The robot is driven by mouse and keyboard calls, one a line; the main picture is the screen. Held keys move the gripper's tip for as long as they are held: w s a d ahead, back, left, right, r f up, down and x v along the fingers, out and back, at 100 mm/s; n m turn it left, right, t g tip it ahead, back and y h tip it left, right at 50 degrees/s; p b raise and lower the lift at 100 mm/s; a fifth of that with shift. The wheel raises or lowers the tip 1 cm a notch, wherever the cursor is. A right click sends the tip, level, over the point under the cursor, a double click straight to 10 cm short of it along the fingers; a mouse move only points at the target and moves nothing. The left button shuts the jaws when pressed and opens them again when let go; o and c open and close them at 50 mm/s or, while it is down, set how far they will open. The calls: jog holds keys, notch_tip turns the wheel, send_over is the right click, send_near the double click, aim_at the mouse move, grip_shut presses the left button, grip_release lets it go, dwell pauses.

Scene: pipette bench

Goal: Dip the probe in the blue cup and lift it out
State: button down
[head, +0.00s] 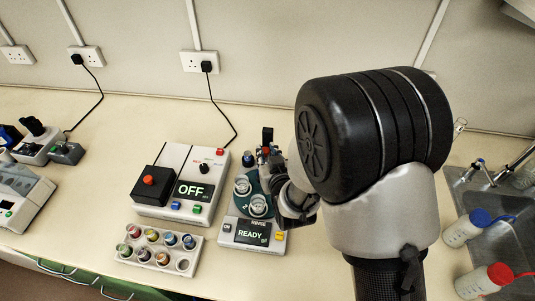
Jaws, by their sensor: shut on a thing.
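My gripper (268,163) is partly in view beside the rinse unit, largely covered by my own arm. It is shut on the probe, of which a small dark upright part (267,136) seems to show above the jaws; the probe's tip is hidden. A white rack (126,254) at the front holds several small round cups with differently coloured contents. A blue cup (189,242) appears in its back row, at the right. My gripper is behind and to the right of the rack, apart from it.
The rinse unit (240,250) reads READY and carries clear cups (258,205). A white box (150,209) with a red button reads OFF. Instruments (18,190) stand at far left. A sink (480,186) with wash bottles (466,228) is at right.

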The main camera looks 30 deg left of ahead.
aim_at(267, 162)
notch_tip(267, 162, up, 6)
jog(key=shift+w+f+p, duration=0.1)
jog(key=shift+p, duration=0.45)
jog(key=c, duration=1.8)
grip_release()
jog(key=o, duration=0.4)
jog(key=v, duration=0.7)
jog(key=shift+s+d, duration=0.15)
jog(key=shift+s, duration=0.1)
